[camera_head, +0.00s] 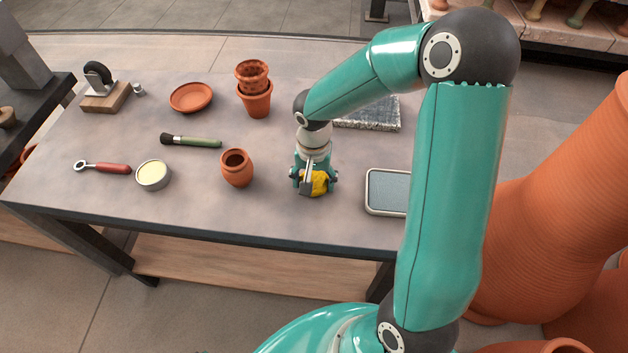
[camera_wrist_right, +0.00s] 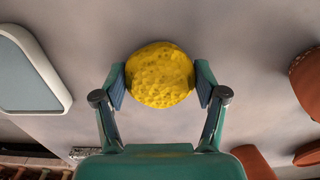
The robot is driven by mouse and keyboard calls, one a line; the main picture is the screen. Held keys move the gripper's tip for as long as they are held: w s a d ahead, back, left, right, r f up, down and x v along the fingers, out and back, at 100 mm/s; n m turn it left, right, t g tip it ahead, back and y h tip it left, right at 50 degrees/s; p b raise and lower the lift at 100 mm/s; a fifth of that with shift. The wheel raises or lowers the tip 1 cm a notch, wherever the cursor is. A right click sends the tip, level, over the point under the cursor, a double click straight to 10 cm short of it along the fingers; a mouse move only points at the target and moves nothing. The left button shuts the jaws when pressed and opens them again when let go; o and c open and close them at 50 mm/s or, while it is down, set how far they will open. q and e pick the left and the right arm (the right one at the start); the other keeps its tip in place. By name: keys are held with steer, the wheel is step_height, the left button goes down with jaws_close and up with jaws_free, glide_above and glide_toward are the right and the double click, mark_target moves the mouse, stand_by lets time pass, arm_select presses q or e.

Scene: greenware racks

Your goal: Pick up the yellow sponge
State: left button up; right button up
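The yellow sponge (camera_head: 320,182) is round and rough, near the front edge of the table, right of the middle. My right gripper (camera_head: 315,186) points down over it with a finger on each side. In the right wrist view the sponge (camera_wrist_right: 160,75) fills the space between the fingertips of the right gripper (camera_wrist_right: 160,85), and both pads appear to touch its sides. I cannot tell whether it is lifted off the table. My left gripper is not in view.
A small terracotta pot (camera_head: 237,168) stands left of the gripper, and a grey-blue tray (camera_head: 386,192) lies to its right. Stacked pots (camera_head: 255,100), a brush (camera_head: 191,141), a tin (camera_head: 153,175) and a red-handled tool (camera_head: 103,167) are further left. Large terracotta vessels (camera_head: 560,200) stand at right.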

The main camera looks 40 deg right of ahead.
mark_target(313, 180)
steer(key=c, duration=0.4)
step_height(313, 180, up, 20)
stand_by(0.5)
steer(key=o, duration=0.5)
steer(key=c, duration=0.5)
